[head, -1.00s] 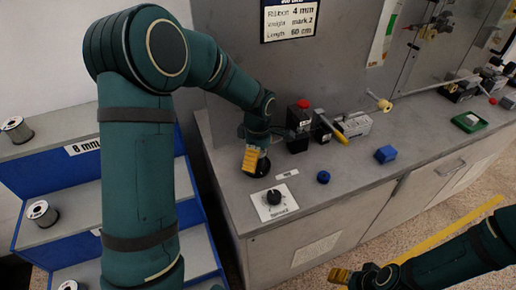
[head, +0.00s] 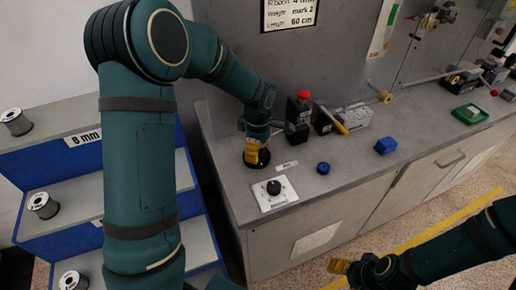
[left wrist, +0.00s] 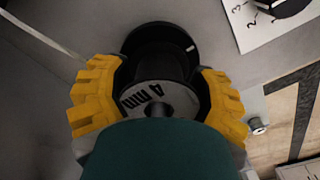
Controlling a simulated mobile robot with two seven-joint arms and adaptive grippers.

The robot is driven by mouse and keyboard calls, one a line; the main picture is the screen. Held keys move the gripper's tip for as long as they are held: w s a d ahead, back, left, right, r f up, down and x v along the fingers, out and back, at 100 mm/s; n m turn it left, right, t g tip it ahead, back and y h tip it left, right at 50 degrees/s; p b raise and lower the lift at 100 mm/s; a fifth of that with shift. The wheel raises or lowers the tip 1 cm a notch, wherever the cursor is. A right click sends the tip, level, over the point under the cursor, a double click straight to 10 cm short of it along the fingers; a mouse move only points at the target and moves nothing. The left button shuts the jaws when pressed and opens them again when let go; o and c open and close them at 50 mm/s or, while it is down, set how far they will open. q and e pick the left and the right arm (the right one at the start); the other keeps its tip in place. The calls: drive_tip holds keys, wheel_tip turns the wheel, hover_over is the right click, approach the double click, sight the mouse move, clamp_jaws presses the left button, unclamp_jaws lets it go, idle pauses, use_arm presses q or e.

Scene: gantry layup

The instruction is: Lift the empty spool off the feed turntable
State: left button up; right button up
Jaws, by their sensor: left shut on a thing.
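My left gripper (head: 253,150) is at the left end of the grey bench, its yellow fingers pointing down. In the left wrist view the yellow fingers (left wrist: 158,98) are shut on the black spool (left wrist: 155,72) from both sides. The spool's end label reads 4 mm, and its far black flange shows beyond the fingers. In the head view a black round part (head: 259,158) shows at the fingertips; I cannot tell spool from turntable there, nor whether the spool is clear of it. My right gripper (head: 340,267) is low at the right, away from the bench; its opening is unclear.
A dial on a white plate (head: 274,188) and a blue knob (head: 323,168) sit in front of the gripper. A black box with a red button (head: 301,100) stands just right of it. A blue block (head: 386,146) lies farther right. Blue shelves with spools (head: 43,205) stand at left.

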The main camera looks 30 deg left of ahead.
use_arm(q)
drive_tip(key=shift+r+p, duration=3)
drive_tip(key=shift+r, duration=1.25)
drive_tip(key=shift+r+p, duration=1.3)
drive_tip(key=shift+r, duration=0.4)
